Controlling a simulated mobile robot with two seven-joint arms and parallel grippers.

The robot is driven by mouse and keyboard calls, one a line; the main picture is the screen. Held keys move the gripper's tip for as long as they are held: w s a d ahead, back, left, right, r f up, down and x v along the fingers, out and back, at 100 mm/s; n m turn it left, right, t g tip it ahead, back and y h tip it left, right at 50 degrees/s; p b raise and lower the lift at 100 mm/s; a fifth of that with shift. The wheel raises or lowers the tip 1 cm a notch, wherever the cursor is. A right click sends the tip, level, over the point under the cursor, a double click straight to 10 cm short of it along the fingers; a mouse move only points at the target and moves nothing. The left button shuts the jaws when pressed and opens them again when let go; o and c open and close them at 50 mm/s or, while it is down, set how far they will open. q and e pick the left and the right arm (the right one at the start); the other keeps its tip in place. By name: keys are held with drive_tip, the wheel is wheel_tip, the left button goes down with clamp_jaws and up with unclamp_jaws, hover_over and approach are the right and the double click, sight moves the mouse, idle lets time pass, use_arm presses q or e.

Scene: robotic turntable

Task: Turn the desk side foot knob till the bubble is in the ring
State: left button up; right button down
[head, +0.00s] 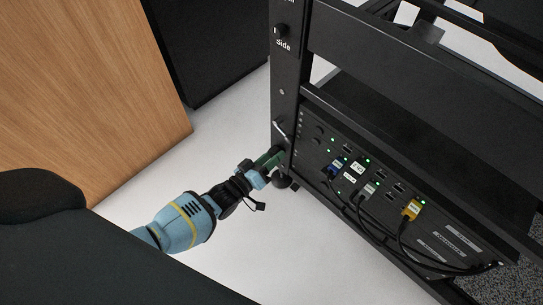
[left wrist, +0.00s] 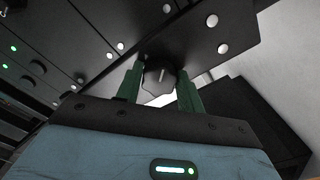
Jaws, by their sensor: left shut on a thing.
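My left gripper (head: 272,159) reaches in from the left to the lower corner of the black rack (head: 286,95). In the left wrist view its two green fingers (left wrist: 160,80) stand on either side of a dark lobed knob (left wrist: 159,83) with a pale line on its face. The gripper is shut on this knob. In the head view the fingers hide the knob. A black foot (head: 281,181) shows just below the gripper on the floor. A small dark round part (head: 283,31) sits above the label "Side" on the rack post. I cannot make out a bubble or ring. My right gripper is not in view.
A panel (head: 375,188) with lit green lights and plugged cables lies right of the gripper. A wooden panel (head: 85,85) and a dark cabinet (head: 205,45) stand at the left and back. Pale floor (head: 225,130) is clear between them and the rack.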

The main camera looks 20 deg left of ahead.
use_arm(q)
drive_tip(key=shift+n, duration=0.5)
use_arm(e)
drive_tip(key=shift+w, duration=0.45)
use_arm(q)
drive_tip(key=o, duration=1)
drive_tip(key=shift+c, duration=0.2)
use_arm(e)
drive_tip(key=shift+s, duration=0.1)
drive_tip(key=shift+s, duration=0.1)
use_arm(q)
drive_tip(key=p+v, duration=0.3)
drive_tip(key=v, duration=0.5)
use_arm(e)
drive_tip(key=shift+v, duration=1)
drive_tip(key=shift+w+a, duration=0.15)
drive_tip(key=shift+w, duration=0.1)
